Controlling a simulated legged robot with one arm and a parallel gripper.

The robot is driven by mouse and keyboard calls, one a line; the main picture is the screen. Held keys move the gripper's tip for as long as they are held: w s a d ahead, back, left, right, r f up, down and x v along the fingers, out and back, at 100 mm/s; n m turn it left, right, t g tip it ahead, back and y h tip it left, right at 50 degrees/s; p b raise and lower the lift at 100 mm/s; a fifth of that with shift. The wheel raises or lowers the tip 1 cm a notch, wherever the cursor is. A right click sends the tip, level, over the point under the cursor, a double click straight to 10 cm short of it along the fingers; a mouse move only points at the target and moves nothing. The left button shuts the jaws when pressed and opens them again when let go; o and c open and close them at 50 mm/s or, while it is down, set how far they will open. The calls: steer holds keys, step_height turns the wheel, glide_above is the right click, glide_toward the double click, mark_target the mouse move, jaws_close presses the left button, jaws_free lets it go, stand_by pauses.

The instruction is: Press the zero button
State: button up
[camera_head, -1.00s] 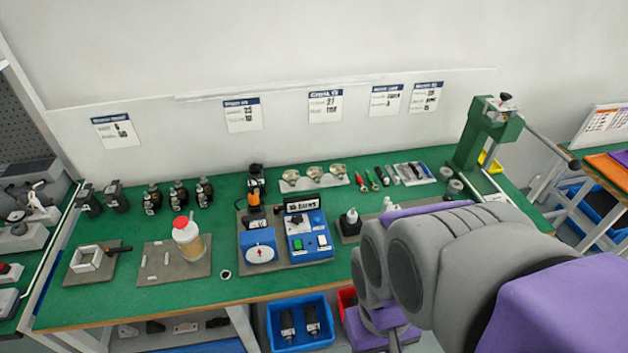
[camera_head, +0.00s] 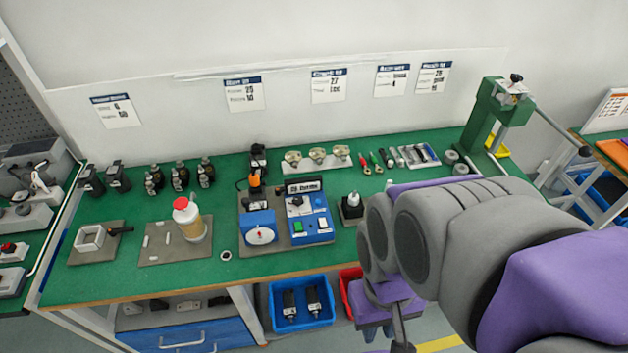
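A blue control box (camera_head: 309,214) stands near the middle of the green bench. It has a dark display on top, a green button (camera_head: 298,227) and a paler blue-white button (camera_head: 322,222) on its front panel. The labels are too small to read, so I cannot tell which is the zero button. A blue unit with a round white dial (camera_head: 260,234) sits to its left on the same grey plate. My purple and grey arm fills the right side. The arm's lower end hangs in front of the bench, right of the box. My gripper's fingertips do not show clearly.
The green bench (camera_head: 110,280) holds a white bottle with a red cap (camera_head: 189,219) on the left, several black parts behind it, and a green press (camera_head: 497,115) at right. Blue (camera_head: 301,301) and red (camera_head: 352,290) bins sit below the front edge.

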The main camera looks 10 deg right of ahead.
steer(key=shift+c, duration=1.4)
steer(key=shift+a, duration=0.6)
jaws_close()
steer(key=shift+d, duration=0.45)
steer(key=shift+a, duration=0.35)
steer(key=shift+d, duration=0.2)
